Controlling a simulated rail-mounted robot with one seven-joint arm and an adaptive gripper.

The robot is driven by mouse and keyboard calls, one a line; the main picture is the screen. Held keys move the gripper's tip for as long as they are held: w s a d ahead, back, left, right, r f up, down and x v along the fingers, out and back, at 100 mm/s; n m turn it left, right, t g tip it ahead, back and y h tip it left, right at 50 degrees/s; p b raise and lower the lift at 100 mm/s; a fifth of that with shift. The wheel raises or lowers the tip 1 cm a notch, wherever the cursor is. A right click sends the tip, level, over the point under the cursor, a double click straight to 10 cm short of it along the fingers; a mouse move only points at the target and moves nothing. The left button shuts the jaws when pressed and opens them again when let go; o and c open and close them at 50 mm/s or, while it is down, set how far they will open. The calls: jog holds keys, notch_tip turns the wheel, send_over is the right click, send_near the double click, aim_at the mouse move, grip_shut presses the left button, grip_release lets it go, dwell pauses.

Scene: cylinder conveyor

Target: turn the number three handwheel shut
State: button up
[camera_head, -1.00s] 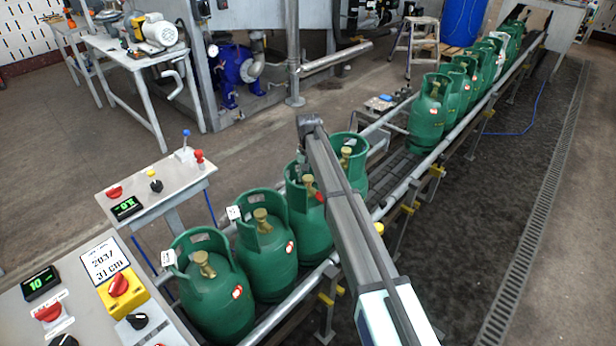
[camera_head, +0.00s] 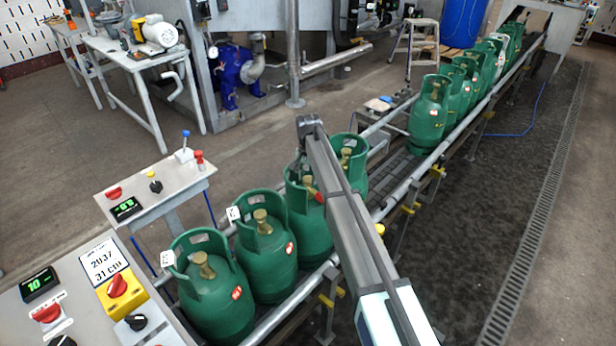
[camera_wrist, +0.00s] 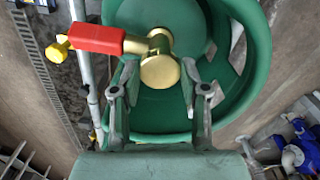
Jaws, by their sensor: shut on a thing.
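In the wrist view, a brass handwheel (camera_wrist: 160,72) sits on a valve inside the collar of a green gas cylinder (camera_wrist: 260,55). A red-sleeved part (camera_wrist: 95,38) sticks out to the left of the valve. My gripper (camera_wrist: 160,80) has one finger on each side of the handwheel and is shut on it. In the head view, my arm crosses over the third green cylinder (camera_head: 308,228) from the front, and the red part (camera_head: 313,193) shows beside the arm. My gripper is hidden there. I cannot read a number on this cylinder.
Two green cylinders, the front one (camera_head: 215,300) and the second (camera_head: 268,265), stand before it; another (camera_head: 352,180) stands behind. More line the far conveyor (camera_head: 450,145). A control panel (camera_head: 75,295) and a control stand (camera_head: 170,190) are at left. The floor at right is clear.

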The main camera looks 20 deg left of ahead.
aim_at(308, 179)
jog(key=o, duration=1.1)
jog(key=shift+f, duration=0.1)
jog(key=shift+o, duration=0.2)
notch_tip(308, 179, up, 12)
